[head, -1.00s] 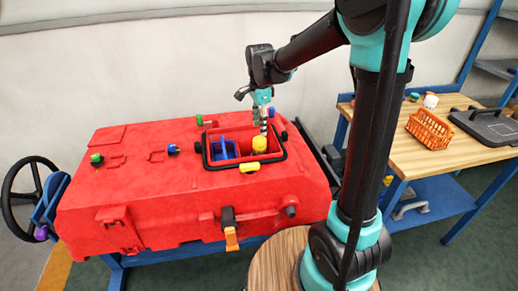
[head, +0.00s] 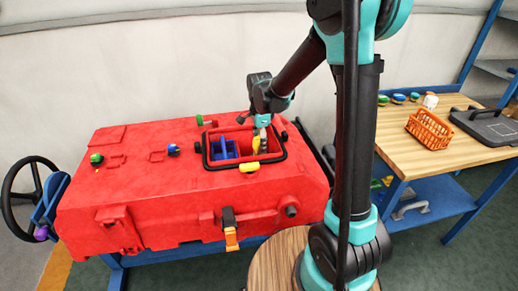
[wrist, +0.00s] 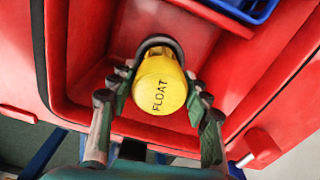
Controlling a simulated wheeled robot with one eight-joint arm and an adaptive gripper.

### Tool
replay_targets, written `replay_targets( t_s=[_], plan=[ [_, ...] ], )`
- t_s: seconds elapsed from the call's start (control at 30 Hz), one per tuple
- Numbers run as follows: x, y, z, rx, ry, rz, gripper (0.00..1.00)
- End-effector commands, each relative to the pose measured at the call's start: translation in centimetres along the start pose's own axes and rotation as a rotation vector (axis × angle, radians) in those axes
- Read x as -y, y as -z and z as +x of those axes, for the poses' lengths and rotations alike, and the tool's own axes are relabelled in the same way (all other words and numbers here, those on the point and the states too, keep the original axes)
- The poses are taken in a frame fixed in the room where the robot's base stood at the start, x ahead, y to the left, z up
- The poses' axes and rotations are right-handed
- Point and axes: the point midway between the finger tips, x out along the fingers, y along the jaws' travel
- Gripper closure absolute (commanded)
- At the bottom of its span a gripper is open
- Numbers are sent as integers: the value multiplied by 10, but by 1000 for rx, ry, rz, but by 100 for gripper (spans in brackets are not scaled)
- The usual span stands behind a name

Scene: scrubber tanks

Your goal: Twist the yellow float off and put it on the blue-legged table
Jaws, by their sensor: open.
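The yellow float (wrist: 160,85), marked FLOAT, sits upright in the open well of the red tank (head: 130,200). It also shows in the head view (head: 255,145), partly hidden by my gripper. My gripper (head: 261,140) reaches down into the well. In the wrist view my gripper (wrist: 158,90) has its fingers apart, one on each side of the float, with the float between them; I cannot tell whether they touch it. The blue-legged table (head: 398,150) has a wooden top and stands to the right of the tank.
A blue divided bin (head: 224,150) is inside the well at left. A black rim surrounds the opening. A yellow part (head: 250,167) sits at its front edge. The table holds an orange basket (head: 430,130), a dark board (head: 485,123) and small coloured parts at the back; its front left is clear.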

Motion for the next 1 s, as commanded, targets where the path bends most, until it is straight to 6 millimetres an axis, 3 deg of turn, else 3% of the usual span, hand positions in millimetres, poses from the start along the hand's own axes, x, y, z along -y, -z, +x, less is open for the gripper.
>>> replay_targets(
  t_s=[0.13,0.5,0.73,1.0],
  plan=[
    [0,0,0,0,0,0,53],
    [0,0,0,0,0,-1,99],
    [0,0,0,0,0,-121,100],
    [0,0,0,0,0,-134,100]
  ],
)
